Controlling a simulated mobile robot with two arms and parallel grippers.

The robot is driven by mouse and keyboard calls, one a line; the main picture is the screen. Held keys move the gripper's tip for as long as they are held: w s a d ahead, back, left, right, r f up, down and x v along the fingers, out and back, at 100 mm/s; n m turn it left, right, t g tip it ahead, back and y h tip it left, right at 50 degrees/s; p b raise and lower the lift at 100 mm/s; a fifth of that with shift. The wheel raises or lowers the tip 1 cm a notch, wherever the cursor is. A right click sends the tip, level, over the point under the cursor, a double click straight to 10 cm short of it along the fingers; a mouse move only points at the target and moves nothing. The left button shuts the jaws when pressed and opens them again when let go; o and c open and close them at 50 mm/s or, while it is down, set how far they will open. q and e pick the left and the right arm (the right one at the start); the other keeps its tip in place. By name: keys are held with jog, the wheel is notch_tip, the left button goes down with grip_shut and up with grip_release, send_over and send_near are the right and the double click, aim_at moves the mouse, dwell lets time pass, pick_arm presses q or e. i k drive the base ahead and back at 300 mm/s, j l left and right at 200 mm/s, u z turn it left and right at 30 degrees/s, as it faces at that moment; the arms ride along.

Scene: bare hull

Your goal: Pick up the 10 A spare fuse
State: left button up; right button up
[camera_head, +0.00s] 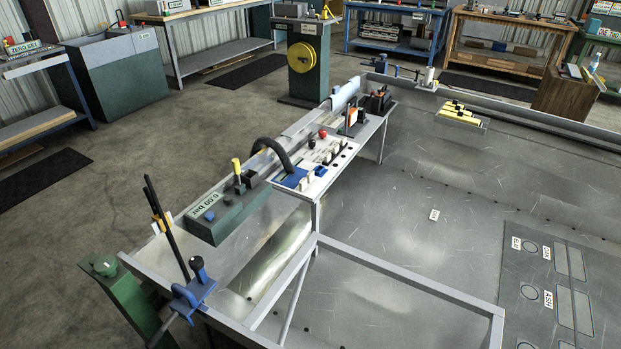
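I cannot make out a 10 A spare fuse; any fuse is too small to tell in this view. A white panel (318,170) on the narrow bench along the hull side carries several small dark and pale parts, a red knob (322,134) and a blue pad (291,178). Their labels are not readable. Neither of my grippers shows in the head view.
A green box marked 0.00 bar (228,215) and a black curved hose (273,150) are beside the panel. A blue bracket with black rods (193,294) stands at the front left rim. Yellow pieces lie on a small shelf (483,126). The hull floor (400,220) is mostly clear.

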aim_at(310, 175)
jog(key=j+u, duration=0.25)
jog(key=u, duration=0.2)
jog(key=j+u, duration=0.25)
jog(key=u, duration=0.15)
jog(key=i+j+u, duration=0.4)
jog(key=j, duration=0.2)
jog(key=i+j+u, duration=0.85)
jog(key=i+z, duration=0.2)
jog(key=i, duration=0.25)
jog(key=i+j+z, duration=0.2)
jog(key=i, duration=0.25)
jog(key=i+z, duration=0.2)
jog(key=i, duration=0.2)
jog(key=i+j+z, duration=0.2)
jog(key=i, duration=0.25)
jog(key=i+l+z, duration=0.4)
jog(key=i+z, duration=0.4)
jog(key=i+l+z, duration=0.1)
jog(key=i+z, duration=0.3)
jog(key=i+j+z, duration=0.1)
jog(key=i+z, duration=0.3)
jog(key=i+j+z, duration=0.25)
jog(key=i+z, duration=0.35)
jog(key=i, duration=0.65)
jog(key=i+z, duration=0.15)
jog(key=i, duration=0.75)
jog(key=i+z, duration=0.4)
jog(key=i+j+z, duration=0.15)
jog(key=i+z, duration=0.3)
jog(key=k, duration=0.05)
